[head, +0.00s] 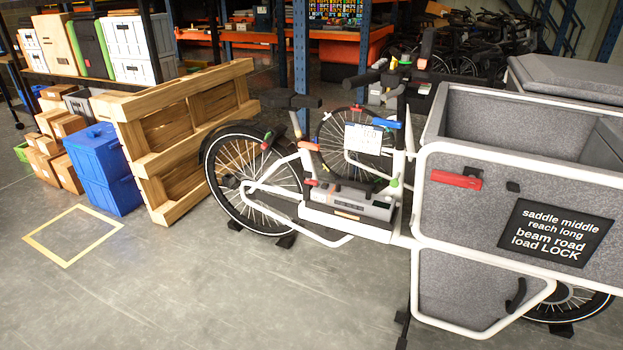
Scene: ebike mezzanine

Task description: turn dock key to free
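A white cargo e-bike (270,187) stands side-on in the middle of the picture. A grey battery dock (372,209) with a black handle on top sits low on its frame, between the rear wheel and the cargo box. A small red part (311,183) shows at the dock's left end. I cannot tell which small part is the dock key or how it is turned. Neither of my grippers is in view.
A grey cargo box (465,215) with a red latch and text sign fills the right. A wooden pallet (150,165), blue crates (105,180) and cardboard boxes stand at left. The floor (200,290) in front is clear, with a yellow square marked on it.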

